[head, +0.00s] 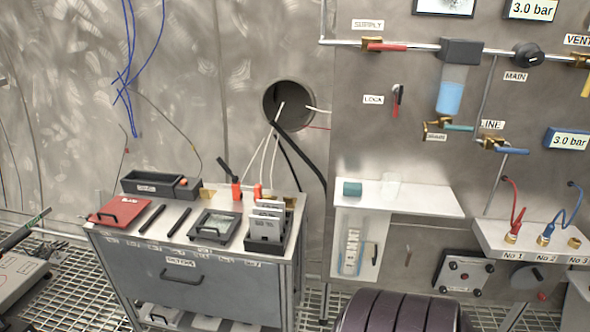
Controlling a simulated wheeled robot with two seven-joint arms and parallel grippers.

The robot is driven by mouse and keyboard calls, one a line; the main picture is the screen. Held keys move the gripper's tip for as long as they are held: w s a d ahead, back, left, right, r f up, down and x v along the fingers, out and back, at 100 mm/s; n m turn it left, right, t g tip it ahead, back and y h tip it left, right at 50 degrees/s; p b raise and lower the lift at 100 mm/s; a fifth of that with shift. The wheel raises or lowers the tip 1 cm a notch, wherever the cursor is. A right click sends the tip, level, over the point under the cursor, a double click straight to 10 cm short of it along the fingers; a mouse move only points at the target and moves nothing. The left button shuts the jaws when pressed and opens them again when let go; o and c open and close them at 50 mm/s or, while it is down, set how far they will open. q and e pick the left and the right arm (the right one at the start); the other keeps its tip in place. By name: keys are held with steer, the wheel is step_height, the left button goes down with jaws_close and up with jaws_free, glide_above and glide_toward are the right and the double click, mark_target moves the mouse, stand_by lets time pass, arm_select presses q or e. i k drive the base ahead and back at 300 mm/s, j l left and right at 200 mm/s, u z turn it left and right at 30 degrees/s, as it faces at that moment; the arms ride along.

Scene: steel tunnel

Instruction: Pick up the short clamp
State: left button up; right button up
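No gripper of mine shows in the head view. I cannot tell for certain which thing is the short clamp. Two slim dark bars lie side by side on the top of the grey drawer cabinet (190,282), a left bar (152,220) and a right bar (180,222); they look about equally long. Behind them, two orange-based pieces, one at left (236,190) and one at right (257,191), stand near the back edge. Small labels run along the cabinet's front edge, too small to read.
The cabinet top also holds a red plate with a handle (118,212), a black tray (160,185), a dark framed box (215,227) and a rack of grey plates (266,222). Cables hang from the round wall hole (289,106) behind. A white shelf (395,199) is at right.

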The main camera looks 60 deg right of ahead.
mark_target(237, 189)
steer(key=z, duration=1.6)
steer(key=i+j, duration=0.1)
